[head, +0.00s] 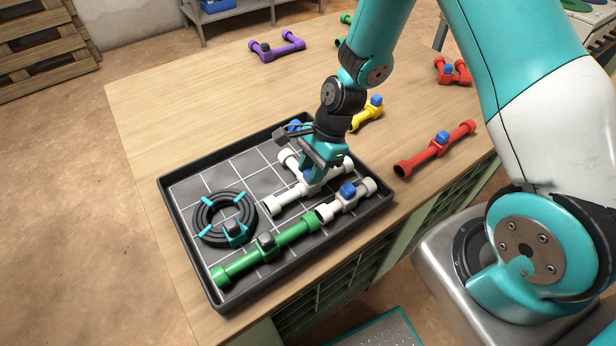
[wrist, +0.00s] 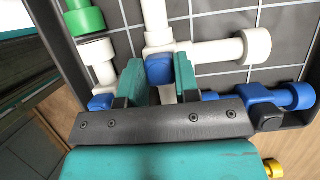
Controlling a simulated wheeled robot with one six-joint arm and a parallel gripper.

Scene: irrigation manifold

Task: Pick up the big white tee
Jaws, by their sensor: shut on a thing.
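The big white tee (head: 284,201) is in the dark gridded tray (head: 172,215), right of the coil. In the wrist view, the tee (wrist: 235,48) has one arm reaching right, another reaching up, and a blue part between my fingers. My gripper (head: 318,172) comes down on it from above. In the wrist view, my gripper (wrist: 160,76) is shut on the tee, with one finger on each side. My fingers and wrist hide part of the tee. I cannot tell whether it touches the tray floor.
Close beside the tee lie a white valve (head: 358,194) with a blue knob and a green pipe (head: 292,234). A black coil (head: 212,238) sits at the tray's left. Red (head: 428,152), yellow (head: 367,116) and purple (head: 276,50) pipes lie on the table outside.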

